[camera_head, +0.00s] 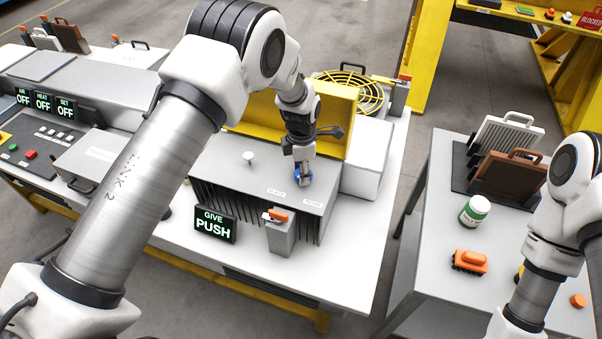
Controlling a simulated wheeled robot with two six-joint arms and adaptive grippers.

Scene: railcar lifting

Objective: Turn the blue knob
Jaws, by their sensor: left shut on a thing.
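The blue knob (309,175) is on the top of a grey finned box (262,185) on the middle table. Only part of it shows, because my left gripper (303,172) is over it. The left gripper points down and is shut on the knob. Small labels lie on the box top near the knob, partly too small to read. A display reading "GIVE PUSH" (214,225) stands at the box's front left. My right arm comes in at the right edge, and its gripper is out of view.
A small post with an orange lever (277,217) stands at the box's front. A yellow panel (325,115) rises behind it. The right table (425,255) holds a white-lidded green jar (475,210), an orange toy railcar (469,262) and racked panels (507,138). A floor gap separates the tables.

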